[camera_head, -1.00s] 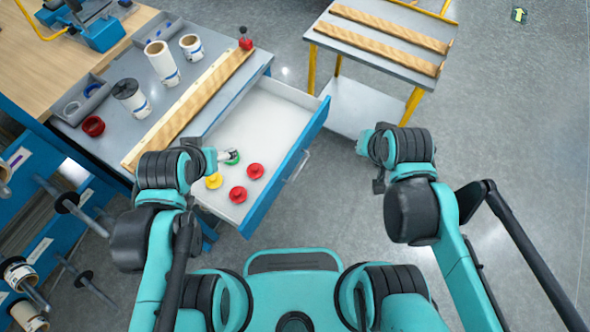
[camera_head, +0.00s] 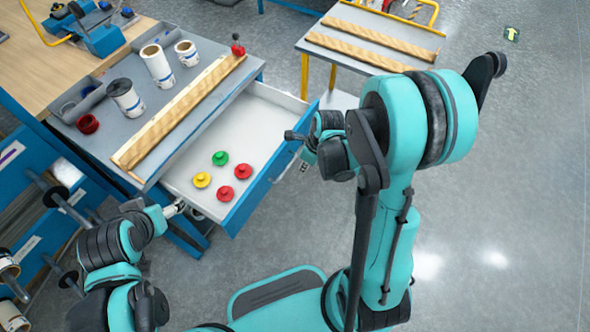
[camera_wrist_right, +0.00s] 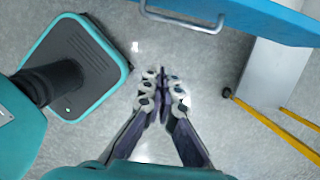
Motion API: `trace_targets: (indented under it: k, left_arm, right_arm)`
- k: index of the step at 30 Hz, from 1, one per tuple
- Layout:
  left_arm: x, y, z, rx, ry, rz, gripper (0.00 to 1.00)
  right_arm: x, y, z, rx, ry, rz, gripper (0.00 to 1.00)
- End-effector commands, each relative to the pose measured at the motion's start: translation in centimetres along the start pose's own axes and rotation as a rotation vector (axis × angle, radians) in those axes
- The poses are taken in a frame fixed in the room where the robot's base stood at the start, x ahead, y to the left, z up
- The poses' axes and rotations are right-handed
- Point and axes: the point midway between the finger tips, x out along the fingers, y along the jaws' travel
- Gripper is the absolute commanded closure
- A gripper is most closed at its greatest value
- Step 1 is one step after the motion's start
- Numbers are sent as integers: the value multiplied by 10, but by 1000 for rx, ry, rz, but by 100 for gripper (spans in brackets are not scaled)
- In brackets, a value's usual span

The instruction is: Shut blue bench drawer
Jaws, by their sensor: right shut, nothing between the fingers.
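The blue bench drawer (camera_head: 262,188) is pulled out from under the grey-topped bench, its white inside showing. Several coloured knob-like pieces (camera_head: 221,158) lie in it: green, yellow and red. In the wrist view, the blue drawer front (camera_wrist_right: 270,18) and its bar handle (camera_wrist_right: 183,22) are at the top. My right gripper (camera_wrist_right: 162,108) is shut and empty, over the floor just outside the front and apart from the handle. In the head view, my right gripper (camera_head: 304,166) is partly hidden by its wrist. My left gripper (camera_head: 176,209) is by the drawer's near left corner; its jaws are too small to judge.
The bench top (camera_head: 205,142) holds a long wooden strip (camera_head: 180,112), white rolls (camera_head: 157,65) and a red-knobbed piece (camera_head: 238,48). A grey side table (camera_head: 370,48) with wooden strips stands behind the drawer to the right. Open floor lies right of my right arm.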

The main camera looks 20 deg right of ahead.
Motion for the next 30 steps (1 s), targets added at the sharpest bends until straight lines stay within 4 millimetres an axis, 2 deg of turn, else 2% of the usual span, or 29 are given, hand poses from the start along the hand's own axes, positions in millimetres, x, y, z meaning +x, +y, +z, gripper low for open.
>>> trace_targets:
  k: [1,12,19,30]
  left_arm:
    - [6,0,5,0,0,0,27]
    - [37,0,26,0,0,0,27]
    - [42,0,30,0,0,0,27]
    - [43,0,31,0,0,0,27]
  right_arm:
    - [13,0,0,-2,0,0,100]
    - [91,0,0,-4,-1,-2,100]
    - [100,0,29,-7,0,-2,100]
    - [102,0,37,-5,-1,-2,100]
